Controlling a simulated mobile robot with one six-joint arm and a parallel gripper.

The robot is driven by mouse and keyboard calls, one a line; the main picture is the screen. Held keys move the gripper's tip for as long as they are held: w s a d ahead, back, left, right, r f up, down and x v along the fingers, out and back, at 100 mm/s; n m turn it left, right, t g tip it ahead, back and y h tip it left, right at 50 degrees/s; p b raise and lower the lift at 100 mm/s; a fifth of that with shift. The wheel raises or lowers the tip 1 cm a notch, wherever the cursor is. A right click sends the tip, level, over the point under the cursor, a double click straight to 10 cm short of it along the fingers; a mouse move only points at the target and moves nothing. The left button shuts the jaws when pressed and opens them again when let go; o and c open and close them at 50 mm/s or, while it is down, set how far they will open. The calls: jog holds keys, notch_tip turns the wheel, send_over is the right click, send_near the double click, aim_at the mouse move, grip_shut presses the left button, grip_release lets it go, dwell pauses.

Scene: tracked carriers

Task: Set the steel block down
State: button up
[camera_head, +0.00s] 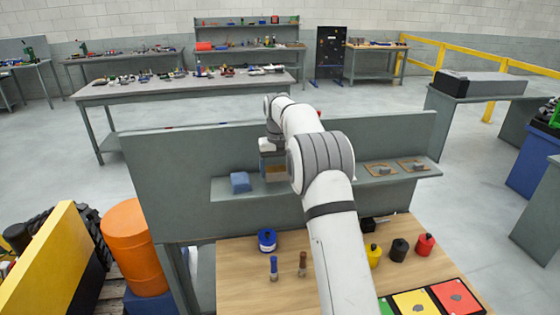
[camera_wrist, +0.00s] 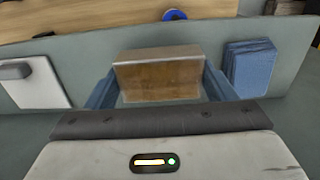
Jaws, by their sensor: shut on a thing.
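The block in my gripper (camera_wrist: 157,90) is a box with a brownish, slightly reflective side and a paler top edge; I take this block (camera_wrist: 157,76) to be the steel block. The blue fingers stand on either side of it in the wrist view. In the head view my gripper (camera_head: 272,152) is above the narrow grey shelf (camera_head: 225,190), and the block (camera_head: 275,173) shows below it, partly hidden by my arm. I cannot tell whether the block touches the shelf. A blue folded cloth (camera_head: 240,182) lies just left of it; the cloth (camera_wrist: 250,66) is at right in the wrist view.
Two brown pads with grey pieces, one nearer (camera_head: 380,169) and one farther (camera_head: 411,165), sit on the shelf's right part. An upright grey panel (camera_head: 170,170) stands behind the shelf. The wooden bench (camera_head: 245,285) in front holds a blue roll (camera_head: 267,240) and several small pots.

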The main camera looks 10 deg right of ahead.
aim_at(278, 177)
jog(key=shift+f+p, duration=0.4)
jog(key=shift+f, duration=1.25)
